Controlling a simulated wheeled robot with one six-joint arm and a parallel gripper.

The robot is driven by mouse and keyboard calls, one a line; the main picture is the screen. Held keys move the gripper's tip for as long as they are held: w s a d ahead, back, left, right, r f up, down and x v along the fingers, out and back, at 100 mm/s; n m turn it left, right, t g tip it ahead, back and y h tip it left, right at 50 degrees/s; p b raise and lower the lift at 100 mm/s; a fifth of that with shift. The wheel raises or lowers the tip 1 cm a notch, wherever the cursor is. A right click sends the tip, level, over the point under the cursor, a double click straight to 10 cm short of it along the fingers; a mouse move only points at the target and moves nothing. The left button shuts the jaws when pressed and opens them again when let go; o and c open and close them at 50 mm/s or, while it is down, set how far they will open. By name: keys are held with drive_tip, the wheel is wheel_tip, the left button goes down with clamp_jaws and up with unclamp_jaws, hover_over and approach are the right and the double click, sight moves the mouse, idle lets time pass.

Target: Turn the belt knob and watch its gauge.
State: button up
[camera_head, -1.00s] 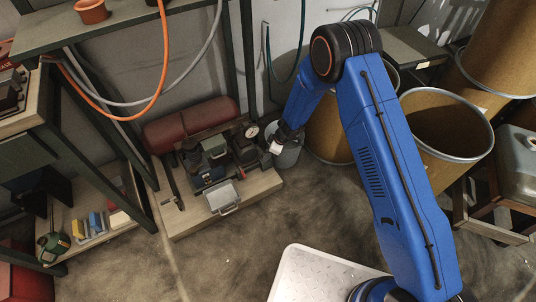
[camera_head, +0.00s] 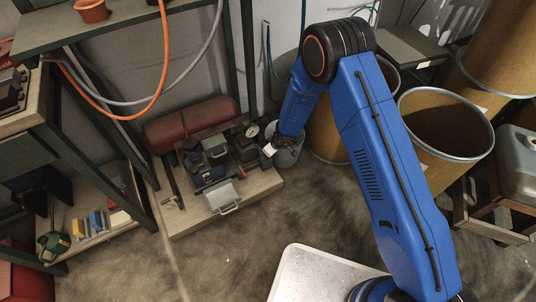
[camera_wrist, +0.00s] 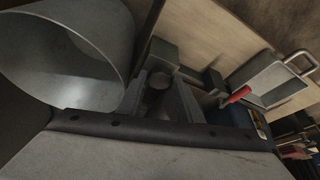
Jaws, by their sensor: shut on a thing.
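The machine (camera_head: 213,160) with the belt parts stands on a low wooden board. Its round white-faced gauge (camera_head: 252,130) shows at its right end in the head view; the dial is too small to read. My gripper (camera_head: 267,152) is at the machine's right end, just below and right of the gauge. In the wrist view my gripper (camera_wrist: 160,92) is shut around a dark round knob (camera_wrist: 157,87), mostly hidden between the fingers. The gauge cannot be made out in the wrist view.
A grey bucket (camera_head: 287,155) stands close on the right of my gripper; its open rim fills the left of the wrist view (camera_wrist: 65,60). A metal tray (camera_head: 222,196) sits at the board's front (camera_head: 250,196). A red-handled part (camera_wrist: 237,95) is right of the fingers. Floor in front is clear.

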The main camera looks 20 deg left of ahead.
drive_tip(key=shift+s+m+t+h, duration=0.1)
drive_tip(key=shift+m+t+h, duration=0.25)
drive_tip(key=shift+m, duration=0.95)
drive_tip(key=o, duration=1)
drive_tip(key=shift+v, duration=8.65)
drive_tip(key=shift+d, duration=0.1)
